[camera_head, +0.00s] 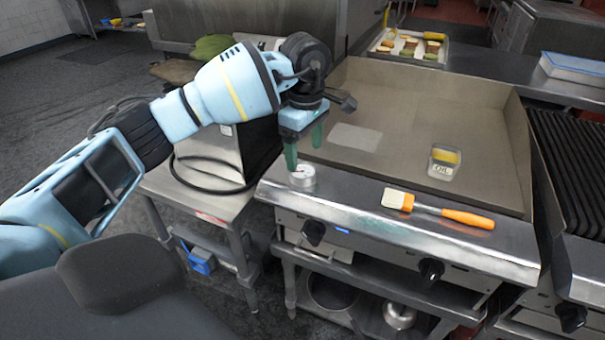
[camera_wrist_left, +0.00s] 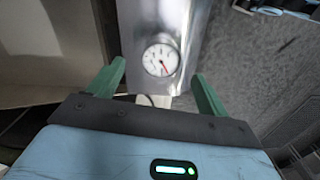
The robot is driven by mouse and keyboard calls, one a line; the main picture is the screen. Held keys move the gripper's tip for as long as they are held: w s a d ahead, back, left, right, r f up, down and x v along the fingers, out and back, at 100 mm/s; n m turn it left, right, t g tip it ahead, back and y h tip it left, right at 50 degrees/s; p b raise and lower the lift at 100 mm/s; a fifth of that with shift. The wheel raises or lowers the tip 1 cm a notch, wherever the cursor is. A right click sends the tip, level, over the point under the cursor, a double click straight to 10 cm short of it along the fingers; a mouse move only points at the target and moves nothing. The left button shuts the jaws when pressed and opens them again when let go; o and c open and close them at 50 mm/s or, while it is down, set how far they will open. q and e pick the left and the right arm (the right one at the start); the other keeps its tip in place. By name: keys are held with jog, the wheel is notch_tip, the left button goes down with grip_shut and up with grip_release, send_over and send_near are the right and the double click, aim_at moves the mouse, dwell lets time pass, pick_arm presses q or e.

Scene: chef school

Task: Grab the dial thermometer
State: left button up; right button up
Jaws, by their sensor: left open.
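The dial thermometer (camera_head: 302,177) is a small silver round thing with a white face, standing on the left end of the griddle's steel front ledge. In the left wrist view its white dial (camera_wrist_left: 161,60) with a red needle faces the camera, between and a little beyond the two green fingers. My left gripper (camera_head: 304,151) is open, just above the thermometer, with one finger in front of part of it in the head view. It also shows in the left wrist view (camera_wrist_left: 160,82), with nothing between its fingers. My right gripper is not in view.
A brush with an orange handle (camera_head: 455,216) lies on the ledge to the right. A small labelled oil container (camera_head: 443,162) stands on the griddle plate (camera_head: 395,160). A tray with food (camera_head: 405,47) is at the back. A steel box (camera_head: 228,157) stands left of the griddle.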

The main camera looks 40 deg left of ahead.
aim_at(302, 170)
pick_arm(q)
jog(key=shift+s+a+f, duration=0.1)
jog(key=shift+f, duration=1.2)
jog(key=shift+s+a+f, duration=0.1)
jog(key=shift+f, duration=1.15)
jog(key=c, duration=1.1)
